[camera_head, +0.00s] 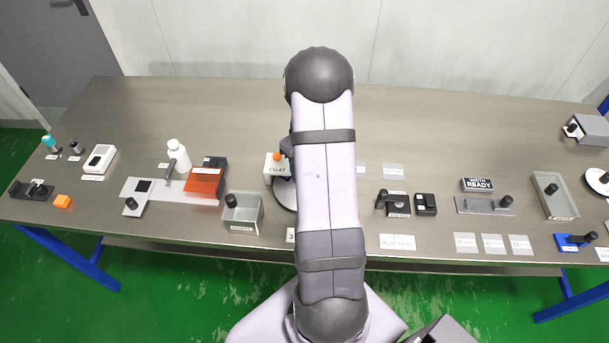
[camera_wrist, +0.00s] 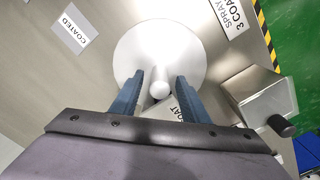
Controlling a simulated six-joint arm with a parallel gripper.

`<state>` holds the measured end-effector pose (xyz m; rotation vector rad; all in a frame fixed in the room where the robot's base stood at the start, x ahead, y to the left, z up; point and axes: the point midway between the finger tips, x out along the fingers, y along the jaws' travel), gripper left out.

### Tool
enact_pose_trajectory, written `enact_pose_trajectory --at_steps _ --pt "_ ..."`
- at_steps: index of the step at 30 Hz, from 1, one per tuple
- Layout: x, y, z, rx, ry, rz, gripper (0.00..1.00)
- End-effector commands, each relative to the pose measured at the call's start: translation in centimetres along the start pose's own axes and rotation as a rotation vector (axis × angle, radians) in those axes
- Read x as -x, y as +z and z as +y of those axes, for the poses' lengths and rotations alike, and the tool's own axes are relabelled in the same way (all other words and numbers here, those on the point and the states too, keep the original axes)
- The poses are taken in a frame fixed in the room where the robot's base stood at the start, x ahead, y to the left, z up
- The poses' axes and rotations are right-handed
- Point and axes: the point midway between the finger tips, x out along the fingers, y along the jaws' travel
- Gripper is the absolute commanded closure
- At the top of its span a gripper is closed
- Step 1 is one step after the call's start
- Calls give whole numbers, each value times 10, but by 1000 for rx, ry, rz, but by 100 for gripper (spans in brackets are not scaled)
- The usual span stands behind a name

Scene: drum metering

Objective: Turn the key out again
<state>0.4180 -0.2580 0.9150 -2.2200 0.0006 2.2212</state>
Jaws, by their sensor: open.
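No thing I can clearly name as the key stands out in either view. In the wrist view my gripper (camera_wrist: 159,78) is open, its two blue fingers apart. A small white round-topped post (camera_wrist: 159,90) shows between the fingers, over a pale round disc (camera_wrist: 158,50); I cannot tell whether the fingers touch it. In the head view my arm hides the gripper and most of this spot. A white box marked COAT (camera_head: 275,170) with an orange top stands just left of my arm, by the partly hidden disc (camera_head: 286,194).
A grey open box (camera_head: 242,214) with a black knob stands left of the disc. Farther left are a white bottle (camera_head: 178,156) and an orange-topped block (camera_head: 204,181). Right are a black bracket (camera_head: 394,202), a READY sign (camera_head: 478,184) and a blue block (camera_head: 570,243). The table's back is clear.

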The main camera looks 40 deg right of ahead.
Motion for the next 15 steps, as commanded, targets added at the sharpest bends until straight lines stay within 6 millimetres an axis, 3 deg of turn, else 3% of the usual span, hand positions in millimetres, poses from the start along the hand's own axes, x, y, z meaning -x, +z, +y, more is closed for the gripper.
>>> enact_pose_trajectory --at_steps 7,15 --pt "-27 0 0 1 -1 -2 59" --pt "-40 0 0 1 1 1 59"
